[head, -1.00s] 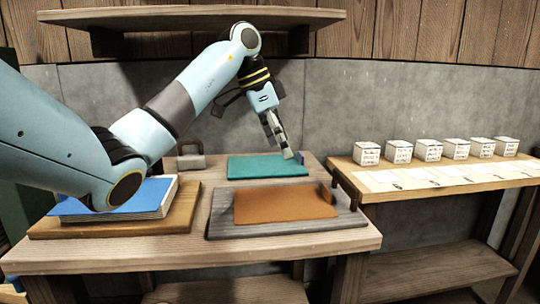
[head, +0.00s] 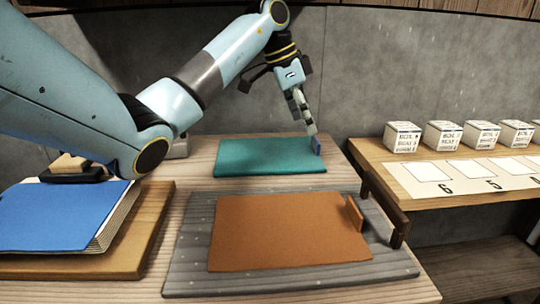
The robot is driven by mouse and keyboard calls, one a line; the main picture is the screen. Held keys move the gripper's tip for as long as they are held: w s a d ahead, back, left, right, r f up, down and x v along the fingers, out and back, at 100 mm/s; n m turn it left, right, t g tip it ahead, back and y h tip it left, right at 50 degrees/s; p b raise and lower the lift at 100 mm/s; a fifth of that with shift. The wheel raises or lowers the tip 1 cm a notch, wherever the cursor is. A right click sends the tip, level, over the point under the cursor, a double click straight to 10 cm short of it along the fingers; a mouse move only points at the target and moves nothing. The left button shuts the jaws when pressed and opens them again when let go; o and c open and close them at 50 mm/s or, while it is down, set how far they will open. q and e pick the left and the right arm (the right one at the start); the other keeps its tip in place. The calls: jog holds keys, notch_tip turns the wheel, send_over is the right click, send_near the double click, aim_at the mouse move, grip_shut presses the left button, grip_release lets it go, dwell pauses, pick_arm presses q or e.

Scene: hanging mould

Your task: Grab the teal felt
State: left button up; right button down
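The teal felt (head: 270,157) lies flat on the wooden table, behind the orange felt. A small blue upright tab (head: 317,145) stands at its right end. My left gripper (head: 310,127) points down over that right end, with its fingertips beside or touching the blue tab. The fingers look close together, but from this angle I cannot tell whether they are shut on the tab. The felt lies flat. My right gripper is not in view.
An orange felt (head: 285,230) with an upright tab lies on a grey board (head: 190,265) in front. A blue-covered stack (head: 60,215) sits on a wooden board at left. A dark handle (head: 385,212) stands at the table's right edge. A side table holds white boxes (head: 402,138).

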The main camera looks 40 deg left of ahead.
aim_at(314, 141)
pick_arm(q)
jog(key=b+x, duration=0.1)
jog(key=x, duration=0.4)
jog(key=shift+w+d+f, duration=0.15)
jog(key=shift+w+f, duration=0.05)
jog(key=shift+f, duration=0.1)
jog(key=shift+c, duration=0.2)
jog(key=shift+s+r, duration=0.1)
jog(key=c, duration=1.2)
